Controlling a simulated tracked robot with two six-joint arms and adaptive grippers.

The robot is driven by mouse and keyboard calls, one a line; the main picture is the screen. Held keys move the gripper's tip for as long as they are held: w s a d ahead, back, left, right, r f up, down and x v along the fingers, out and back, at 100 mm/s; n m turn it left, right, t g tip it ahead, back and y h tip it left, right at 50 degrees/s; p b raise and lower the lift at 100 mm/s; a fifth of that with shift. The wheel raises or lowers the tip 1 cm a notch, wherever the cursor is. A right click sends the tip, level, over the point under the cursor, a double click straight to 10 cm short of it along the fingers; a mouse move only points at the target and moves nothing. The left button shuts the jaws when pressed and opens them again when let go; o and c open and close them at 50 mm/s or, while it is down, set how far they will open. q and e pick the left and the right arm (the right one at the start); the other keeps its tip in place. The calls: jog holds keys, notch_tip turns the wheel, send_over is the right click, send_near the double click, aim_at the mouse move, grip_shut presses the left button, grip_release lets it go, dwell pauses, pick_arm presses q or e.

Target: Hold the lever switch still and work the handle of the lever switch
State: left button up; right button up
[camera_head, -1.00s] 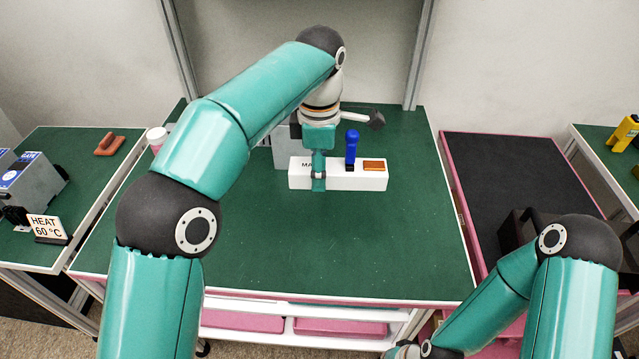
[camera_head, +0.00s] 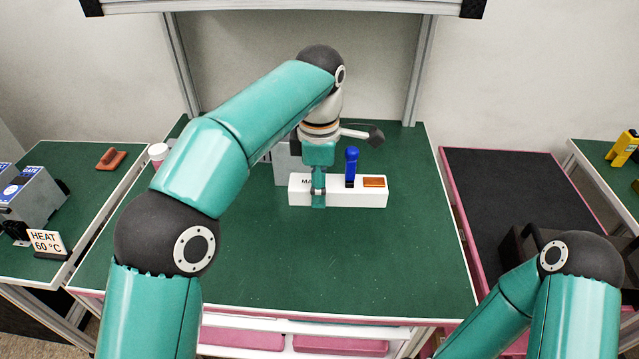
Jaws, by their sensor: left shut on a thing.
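The lever switch (camera_head: 350,197) is a long white box on the green bench top, with a blue upright handle (camera_head: 351,165) and an orange block on its top. Part of a label, "MA", shows at its left end. My left gripper (camera_head: 318,197) reaches down over the left part of the box and is shut on it, with a finger against the front face. The handle stands free to the right of the gripper. My right gripper is out of view; only the right arm shows at the lower right.
A grey box (camera_head: 285,166) stands behind the switch, partly hidden. A white and pink cup (camera_head: 158,154) is at the bench's left edge. A side bench on the left holds a "HEAT 60 °C" sign (camera_head: 46,242). The bench (camera_head: 300,260) in front of the switch is clear.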

aim_at(319, 254)
pick_arm(q)
jog(key=shift+f+b, duration=6.6)
jog(key=shift+f, duration=3.15)
